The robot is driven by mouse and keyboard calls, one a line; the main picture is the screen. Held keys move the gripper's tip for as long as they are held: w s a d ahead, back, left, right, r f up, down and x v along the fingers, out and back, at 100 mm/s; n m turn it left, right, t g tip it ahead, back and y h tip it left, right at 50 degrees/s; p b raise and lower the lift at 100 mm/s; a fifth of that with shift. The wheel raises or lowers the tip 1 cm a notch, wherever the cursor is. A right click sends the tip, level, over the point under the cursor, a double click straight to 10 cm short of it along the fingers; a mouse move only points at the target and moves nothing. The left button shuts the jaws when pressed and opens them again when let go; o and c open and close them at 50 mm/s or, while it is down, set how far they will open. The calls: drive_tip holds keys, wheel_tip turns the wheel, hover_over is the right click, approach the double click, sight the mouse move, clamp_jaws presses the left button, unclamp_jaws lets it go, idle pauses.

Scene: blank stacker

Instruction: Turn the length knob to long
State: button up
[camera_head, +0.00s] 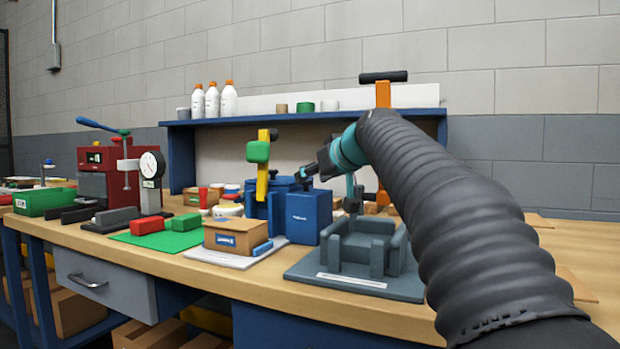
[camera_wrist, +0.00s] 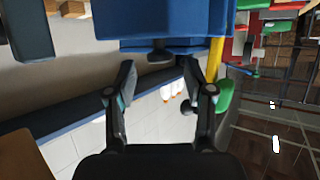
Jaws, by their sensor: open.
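The blue stacker machine (camera_head: 278,212) stands mid-bench with a yellow post and a green block above it. My gripper (camera_head: 306,172) is at its upper right side in the head view. In the wrist view, my gripper (camera_wrist: 158,72) is open, its two fingers apart. A dark round knob (camera_wrist: 159,54) on the blue machine body (camera_wrist: 165,28) sits between the fingertips, with gaps on both sides. It looks like the length knob, but no marking or setting can be read.
A blue box (camera_head: 312,217) stands beside the machine. A cardboard box (camera_head: 236,237) is in front. A grey fixture (camera_head: 362,245) sits to the right, below my arm. A blue shelf (camera_head: 300,116) with bottles (camera_head: 228,99) runs behind. A red press (camera_head: 120,160) is left.

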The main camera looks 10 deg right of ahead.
drive_tip(key=shift+x, duration=0.95)
clamp_jaws()
drive_tip(key=shift+a+h, duration=0.1)
drive_tip(key=shift+h, duration=0.2)
drive_tip(key=shift+a+r+m+t+h+p, duration=0.1)
drive_tip(key=shift+a+m+t+h+p, duration=0.1)
drive_tip(key=shift+m+h+p, duration=0.6)
drive_tip(key=shift+a+r+m+t+h+p, duration=0.1)
drive_tip(key=shift+m+t+h+p, duration=0.1)
drive_tip(key=shift+m+h+p, duration=0.55)
drive_tip(key=shift+a+f+m+h, duration=0.15)
drive_tip(key=shift+f+m+h, duration=0.05)
drive_tip(key=shift+m+h, duration=1.05)
drive_tip(key=shift+h, duration=0.2)
drive_tip(key=shift+m+h+b, duration=0.4)
drive_tip(key=shift+b, duration=0.15)
